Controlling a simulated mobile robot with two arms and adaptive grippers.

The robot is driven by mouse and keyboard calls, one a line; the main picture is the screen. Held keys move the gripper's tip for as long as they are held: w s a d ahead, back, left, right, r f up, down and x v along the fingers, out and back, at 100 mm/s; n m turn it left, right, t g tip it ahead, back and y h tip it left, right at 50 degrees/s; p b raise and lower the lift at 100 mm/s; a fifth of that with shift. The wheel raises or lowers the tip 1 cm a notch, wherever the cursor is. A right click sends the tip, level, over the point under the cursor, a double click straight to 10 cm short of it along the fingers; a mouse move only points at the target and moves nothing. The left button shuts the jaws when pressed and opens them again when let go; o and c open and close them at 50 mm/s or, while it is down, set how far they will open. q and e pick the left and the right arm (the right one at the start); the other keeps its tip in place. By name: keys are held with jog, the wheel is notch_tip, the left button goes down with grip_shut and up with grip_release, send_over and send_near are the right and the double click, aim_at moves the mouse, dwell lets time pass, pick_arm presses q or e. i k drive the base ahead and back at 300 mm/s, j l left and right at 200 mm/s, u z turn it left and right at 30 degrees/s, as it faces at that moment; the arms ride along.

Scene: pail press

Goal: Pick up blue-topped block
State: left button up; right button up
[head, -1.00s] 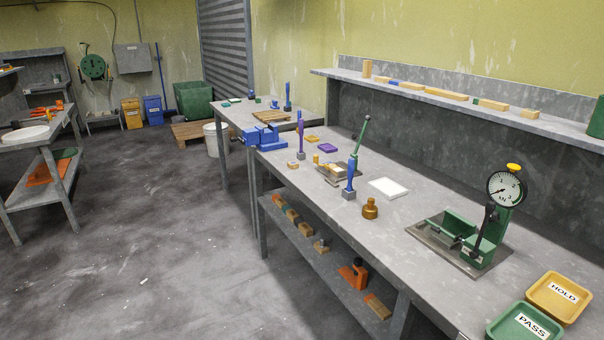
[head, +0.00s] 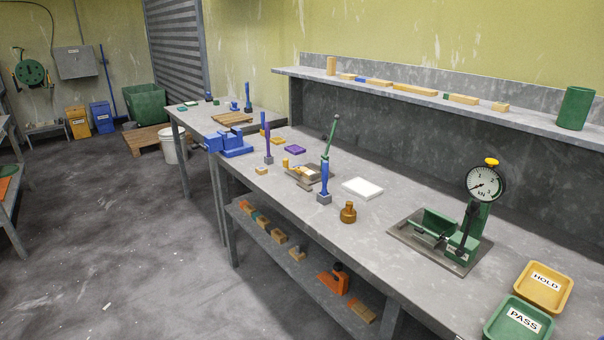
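A small blue-topped or blue-ended piece (head: 360,80) lies among wooden blocks on the upper wall shelf. It is too small to tell whether the blue is its top or its end. On the bench, a blue-handled tool with a grey block-shaped base (head: 324,197) stands upright, and a purple-handled one (head: 268,158) stands farther left.
The long bench (head: 345,245) carries a green press with a gauge (head: 485,184), a HOLD tray (head: 543,288), a PASS tray (head: 518,320), a white plate (head: 362,188) and a brown weight (head: 348,212). The upper shelf (head: 535,120) holds a green can (head: 575,108). Open floor lies left.

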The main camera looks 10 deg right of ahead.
aim_at(262, 170)
jog(key=i+j+u, duration=0.3)
jog(key=i+j, duration=0.15)
jog(key=i, duration=0.3)
jog(key=i+j+u, duration=0.3)
jog(key=i, duration=0.5)
jog(key=i+u, duration=0.3)
jog(key=i, duration=0.5)
jog(key=i+j+z, duration=0.1)
jog(key=i+z, duration=0.25)
jog(key=i+j+z, duration=0.2)
jog(key=i+z, duration=0.2)
jog(key=i+j+z, duration=0.35)
jog(key=i, duration=0.15)
